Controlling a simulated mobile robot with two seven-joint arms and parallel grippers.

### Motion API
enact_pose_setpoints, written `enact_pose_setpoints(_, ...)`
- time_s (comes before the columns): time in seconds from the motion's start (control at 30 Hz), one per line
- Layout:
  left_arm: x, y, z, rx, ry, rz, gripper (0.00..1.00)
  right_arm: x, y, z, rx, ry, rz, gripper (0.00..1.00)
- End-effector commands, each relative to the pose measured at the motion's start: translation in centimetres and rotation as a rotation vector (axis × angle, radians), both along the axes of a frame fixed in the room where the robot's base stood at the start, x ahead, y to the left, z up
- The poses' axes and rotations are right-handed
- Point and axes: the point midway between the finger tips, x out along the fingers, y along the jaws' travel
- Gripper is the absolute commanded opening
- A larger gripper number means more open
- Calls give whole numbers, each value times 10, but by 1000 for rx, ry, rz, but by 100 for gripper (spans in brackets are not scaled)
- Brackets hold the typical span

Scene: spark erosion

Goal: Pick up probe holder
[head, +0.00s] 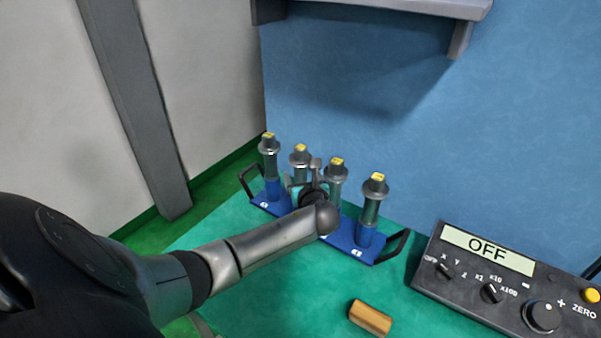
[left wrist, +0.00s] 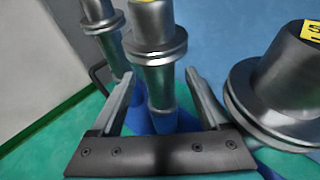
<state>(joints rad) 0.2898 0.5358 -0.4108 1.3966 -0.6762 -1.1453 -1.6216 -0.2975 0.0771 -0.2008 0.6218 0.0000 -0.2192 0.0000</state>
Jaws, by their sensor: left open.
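Several metal probe holders with yellow-labelled tops stand upright in a blue rack (head: 347,236) with black end handles. In the head view they include the far-left holder (head: 269,150), the second holder (head: 299,157), the third holder (head: 337,170) and the far-right holder (head: 374,190). My left gripper (head: 316,172) is open at the middle of the rack, partly hidden by its own wrist. In the left wrist view, the open fingers (left wrist: 158,78) lie on either side of one holder (left wrist: 155,45), apparently the second from left. Another large holder (left wrist: 285,95) is close by on the right.
The rack stands on a green table (head: 290,285) against a blue wall. A wooden block (head: 370,317) lies in front, and a control box (head: 490,275) showing "OFF" is at right. A grey shelf (head: 400,6) is above. Neighbouring holders leave little side room.

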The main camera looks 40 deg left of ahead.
Motion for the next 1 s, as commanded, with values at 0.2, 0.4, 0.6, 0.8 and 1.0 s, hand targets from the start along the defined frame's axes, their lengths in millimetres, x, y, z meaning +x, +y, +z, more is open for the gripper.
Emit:
enact_pose_setpoints(0.2, 0, 0, 0, 0, 0, 0, 68, -1, -3, 0, -4, 3, 2, 50)
enact_pose_setpoints(0.4, 0, 0, 0, 1, 1, 0, 46, -2, -3, 0, -4, 4, 2, 50)
enact_pose_setpoints(0.6, -1, 0, 0, 1, 1, 0, 23, -3, -3, 0, -5, 6, 2, 50)
enact_pose_setpoints(0.8, 0, 0, 0, 1, 1, 0, 1, -4, -3, 0, -5, 6, 1, 50)
enact_pose_setpoints(1.0, 0, 0, 0, 1, 1, 0, 0, -4, -3, 0, -5, 7, 1, 50)
